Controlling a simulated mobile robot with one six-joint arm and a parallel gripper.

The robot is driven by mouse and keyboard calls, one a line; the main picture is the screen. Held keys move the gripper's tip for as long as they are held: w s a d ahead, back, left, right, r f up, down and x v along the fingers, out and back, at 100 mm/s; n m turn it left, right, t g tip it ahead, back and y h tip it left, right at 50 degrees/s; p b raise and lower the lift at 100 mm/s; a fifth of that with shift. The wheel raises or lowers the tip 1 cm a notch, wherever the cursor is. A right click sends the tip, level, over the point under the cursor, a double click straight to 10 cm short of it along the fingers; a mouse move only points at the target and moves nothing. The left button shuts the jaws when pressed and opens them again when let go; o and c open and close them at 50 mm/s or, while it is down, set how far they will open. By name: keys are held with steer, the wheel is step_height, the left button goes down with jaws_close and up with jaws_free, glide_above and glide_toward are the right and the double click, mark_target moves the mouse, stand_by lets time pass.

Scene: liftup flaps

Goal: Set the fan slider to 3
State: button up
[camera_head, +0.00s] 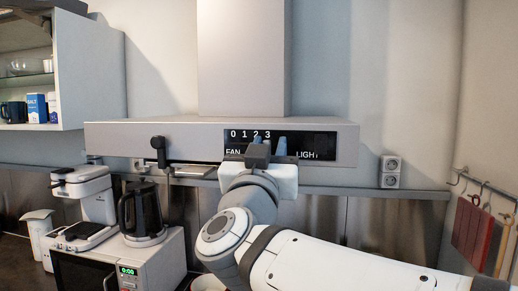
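The range hood (130,135) has a black control panel (326,142) on its front edge. A white scale reading 0 1 2 3 (250,134) runs along the panel's top, with FAN written below it at the left and LIGHT at the right. My gripper (264,149) is right in front of the panel, below the 2 and 3. The fan slider's position and the finger gap are not clear.
A black lever-like piece (159,151) stands at the hood's front left. Below are a coffee maker (88,200), a black kettle (141,213) and a microwave (162,265). An open shelf (85,75) is at upper left. Wall sockets (390,172) and a hanging red board (470,235) are at right.

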steer(key=shift+o, duration=0.3)
steer(key=shift+a, duration=0.15)
steer(key=b+v, duration=0.2)
steer(key=v, duration=0.6)
steer(key=shift+w, duration=0.1)
